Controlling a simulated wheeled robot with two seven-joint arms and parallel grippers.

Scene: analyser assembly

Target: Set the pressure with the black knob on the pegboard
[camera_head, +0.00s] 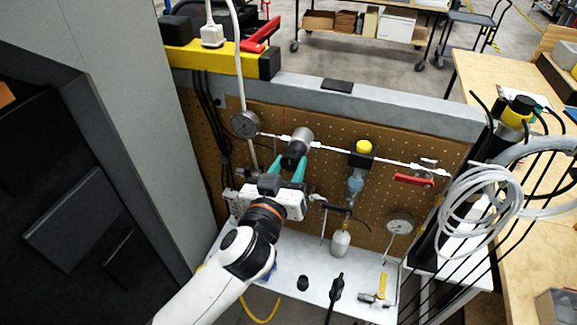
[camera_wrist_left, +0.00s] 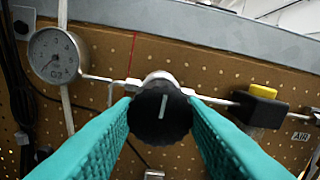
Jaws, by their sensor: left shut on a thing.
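The black knob (camera_wrist_left: 160,114) sits on a silver regulator on the pegboard (camera_head: 340,130). It is round and ribbed, with a white line on its face that stands near upright, tilted slightly. In the head view the knob (camera_head: 293,156) is at the end of my left gripper (camera_head: 290,168). My left gripper's teal fingers (camera_wrist_left: 160,122) lie on both sides of the knob and are shut on it. A round pressure gauge (camera_head: 245,124) is left of the knob; it also shows in the wrist view (camera_wrist_left: 57,55), its needle too small to read surely. My right gripper is not in view.
A yellow-topped black valve (camera_head: 362,152) and a red-handled valve (camera_head: 413,180) are right of the knob. A second gauge (camera_head: 399,224) hangs lower right. Loose tools lie on the white shelf (camera_head: 310,265) below. Coiled white hose (camera_head: 480,205) hangs at the right.

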